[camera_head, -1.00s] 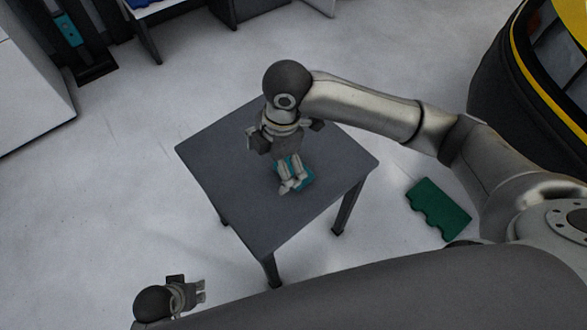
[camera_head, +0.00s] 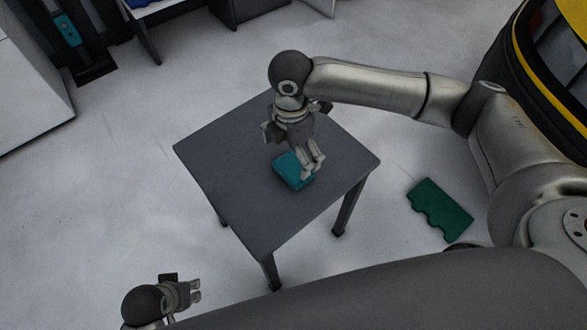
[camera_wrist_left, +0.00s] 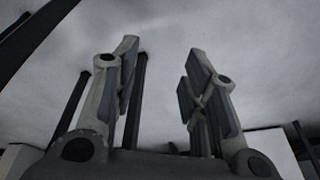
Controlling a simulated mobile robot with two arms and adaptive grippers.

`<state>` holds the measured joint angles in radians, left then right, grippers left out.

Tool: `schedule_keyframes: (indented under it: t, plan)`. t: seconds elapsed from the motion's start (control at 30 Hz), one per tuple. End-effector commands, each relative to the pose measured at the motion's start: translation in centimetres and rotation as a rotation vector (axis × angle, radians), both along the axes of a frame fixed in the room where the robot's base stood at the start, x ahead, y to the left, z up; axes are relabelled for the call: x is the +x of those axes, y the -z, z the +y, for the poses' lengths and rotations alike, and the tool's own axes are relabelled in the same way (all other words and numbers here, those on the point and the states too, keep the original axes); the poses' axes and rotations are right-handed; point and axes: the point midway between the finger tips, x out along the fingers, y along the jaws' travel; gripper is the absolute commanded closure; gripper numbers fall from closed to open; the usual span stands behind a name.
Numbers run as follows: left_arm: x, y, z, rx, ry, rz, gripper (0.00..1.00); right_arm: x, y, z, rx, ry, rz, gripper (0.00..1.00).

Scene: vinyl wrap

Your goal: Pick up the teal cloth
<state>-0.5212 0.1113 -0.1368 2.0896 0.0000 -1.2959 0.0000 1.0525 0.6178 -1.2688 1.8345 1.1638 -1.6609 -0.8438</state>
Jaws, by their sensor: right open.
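The teal cloth (camera_head: 289,170) is a small folded square lying on the dark grey table (camera_head: 240,200). My right gripper (camera_head: 313,172) points down over the cloth's right edge, open, with its fingers hiding part of it. I cannot tell whether the fingertips touch the cloth. My left gripper (camera_head: 195,291) is at the lower left, away from the table. In the left wrist view its two fingers (camera_wrist_left: 160,85) stand wide apart with nothing between them.
A green block with a notched edge (camera_head: 440,210) lies on the floor right of the table. A black and yellow rounded object (camera_head: 545,75) stands at the upper right. The table top around the cloth is bare.

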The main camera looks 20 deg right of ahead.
Motion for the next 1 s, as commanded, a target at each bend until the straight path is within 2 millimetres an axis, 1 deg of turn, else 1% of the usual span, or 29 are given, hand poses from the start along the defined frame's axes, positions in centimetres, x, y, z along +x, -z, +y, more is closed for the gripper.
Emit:
schedule_keyframes:
  t: [0.13, 0.3, 0.43, 0.6, 0.8, 0.83, 0.87, 1.0]
  plan:
    - [0.0, -1.5, 0.1, -0.001, -0.001, -0.013, 0.6, -0.1, 1.5, -0.3, -0.002, 0.001, 0.002, 0.0]
    - [-0.3, -3.9, 0.1, -0.001, -0.003, -0.025, 0.6, -0.2, 3.3, -0.5, -0.001, 0.0, 0.002, 0.0]
    - [-0.5, -5.4, 0.2, -0.002, -0.004, -0.032, 0.6, -0.2, 4.5, -0.5, 0.0, -0.001, 0.001, 0.0]
    - [-0.7, -6.2, 0.2, -0.001, -0.004, -0.034, 0.6, -0.1, 5.0, -0.5, -0.001, -0.001, 0.0, 0.0]
    - [-0.8, -6.3, 0.3, -0.001, -0.005, -0.033, 0.6, -0.2, 5.0, -0.4, -0.001, -0.001, 0.0, 0.0]
    - [-0.7, -6.3, 0.2, -0.001, -0.005, -0.033, 0.6, -0.2, 5.0, -0.4, -0.001, -0.001, 0.0, 0.01]
    - [-0.7, -6.3, 0.2, -0.001, -0.005, -0.033, 0.6, -0.2, 5.0, -0.4, -0.001, -0.001, 0.0, 0.05]
    - [-0.7, -6.3, 0.2, -0.001, -0.005, -0.033, 0.6, -0.1, 5.0, -0.4, -0.001, -0.001, 0.0, 0.23]
